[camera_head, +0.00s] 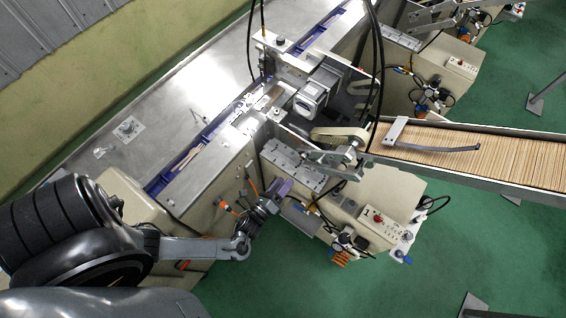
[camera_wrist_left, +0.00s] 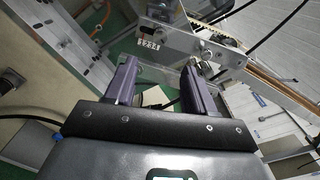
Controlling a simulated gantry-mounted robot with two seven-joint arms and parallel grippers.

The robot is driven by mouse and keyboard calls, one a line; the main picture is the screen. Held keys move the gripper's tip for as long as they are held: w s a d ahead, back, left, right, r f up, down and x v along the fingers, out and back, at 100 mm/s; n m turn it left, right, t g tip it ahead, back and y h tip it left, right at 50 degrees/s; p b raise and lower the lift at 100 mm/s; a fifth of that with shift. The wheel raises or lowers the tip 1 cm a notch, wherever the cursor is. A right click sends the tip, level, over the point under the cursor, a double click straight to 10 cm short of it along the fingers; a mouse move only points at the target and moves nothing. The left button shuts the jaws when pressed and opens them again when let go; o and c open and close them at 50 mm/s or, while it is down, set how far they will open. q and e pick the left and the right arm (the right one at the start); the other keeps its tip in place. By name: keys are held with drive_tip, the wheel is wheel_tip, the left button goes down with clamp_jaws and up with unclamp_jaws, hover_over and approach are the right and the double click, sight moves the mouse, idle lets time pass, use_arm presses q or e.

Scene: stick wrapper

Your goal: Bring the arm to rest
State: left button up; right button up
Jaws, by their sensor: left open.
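My left arm comes in from the lower left in the head view. Its left gripper (camera_head: 281,188) is over the front side of the cream stick wrapper machine (camera_head: 365,205). In the left wrist view the left gripper (camera_wrist_left: 160,75) shows two dark purple fingers standing apart, with nothing between them. A metal plate and bracket of the machine (camera_wrist_left: 180,35) lie beyond the fingertips. I cannot tell whether the fingers touch the machine. My right gripper is not in view.
A conveyor tray (camera_head: 480,157) full of thin wooden sticks runs to the right. A blue channel (camera_head: 185,165) and a steel table (camera_head: 170,110) lie at the left. A red-button control box (camera_head: 378,218) and hoses are close to the gripper. Green floor (camera_head: 470,250) is open at the lower right.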

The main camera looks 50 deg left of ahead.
use_arm(q)
drive_tip(key=s+d+r+n+g+h+p, duration=0.1)
drive_tip(key=d+r+n+g+h+p, duration=0.2)
drive_tip(key=r+n, duration=0.55)
drive_tip(key=s+d+r+n+g+p, duration=0.15)
drive_tip(key=r+n+g+p, duration=0.4)
drive_tip(key=r, duration=0.55)
drive_tip(key=s+d+r+n+g+h, duration=0.15)
drive_tip(key=s+r+n+g, duration=0.25)
drive_tip(key=s+n+g, duration=0.4)
wheel_tip(320, 180, down, 50)
drive_tip(key=t+b, duration=0.2)
drive_tip(key=b, duration=4.9)
drive_tip(key=shift+s+d, duration=0.4)
drive_tip(key=shift+s, duration=0.05)
